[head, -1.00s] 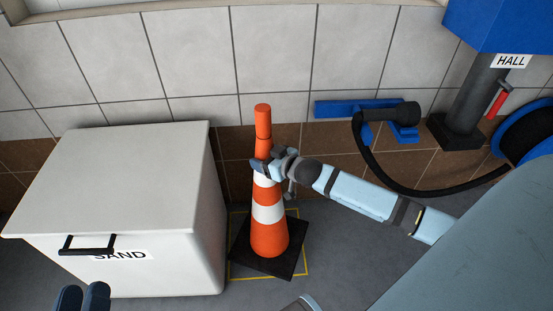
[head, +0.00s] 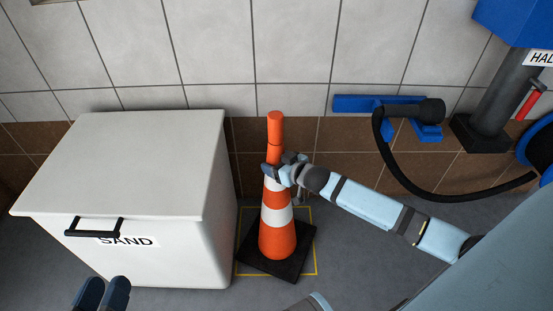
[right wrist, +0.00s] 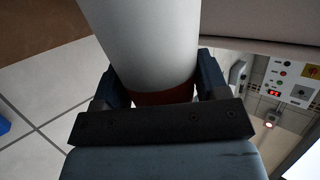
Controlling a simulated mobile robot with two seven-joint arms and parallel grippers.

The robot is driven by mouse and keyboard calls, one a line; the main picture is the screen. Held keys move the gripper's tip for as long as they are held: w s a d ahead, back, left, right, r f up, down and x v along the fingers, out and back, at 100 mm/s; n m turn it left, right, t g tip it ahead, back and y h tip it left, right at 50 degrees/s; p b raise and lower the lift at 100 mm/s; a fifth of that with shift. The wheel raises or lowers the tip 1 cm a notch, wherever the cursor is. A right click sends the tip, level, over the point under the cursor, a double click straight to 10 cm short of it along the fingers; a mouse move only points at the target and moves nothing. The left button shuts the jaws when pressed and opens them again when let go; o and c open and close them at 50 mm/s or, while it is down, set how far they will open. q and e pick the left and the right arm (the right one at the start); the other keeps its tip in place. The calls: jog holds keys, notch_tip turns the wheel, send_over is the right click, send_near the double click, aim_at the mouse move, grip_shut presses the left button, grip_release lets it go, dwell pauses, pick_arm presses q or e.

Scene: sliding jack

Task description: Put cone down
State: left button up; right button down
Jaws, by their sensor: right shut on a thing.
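The orange and white cone (head: 277,240) stands upright, with its dark square base (head: 262,267) over the yellow floor outline (head: 316,245). The base is turned relative to the outline and hides part of it. I cannot tell whether the base touches the floor. My right gripper (head: 272,173) is shut on the cone's upper part. In the right wrist view the cone's white band (right wrist: 150,45) fills the space between the fingers (right wrist: 160,85). My left gripper (head: 103,290) is at the bottom left, away from the cone. Its fingers are close together and its opening is unclear.
A white sand bin (head: 130,165) with a black handle stands just left of the cone. The tiled wall (head: 290,50) is behind. A blue wall bracket with a black hose (head: 385,155) and a dark post (head: 490,110) are at the right. Some grey floor (head: 345,260) is clear.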

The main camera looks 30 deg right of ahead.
jog(key=shift+w, duration=0.2)
pick_arm(q)
jog(key=shift+f, duration=0.25)
pick_arm(e)
jog(key=shift+r, duration=0.1)
jog(key=shift+c, duration=0.7)
grip_release()
jog(key=shift+s, duration=0.1)
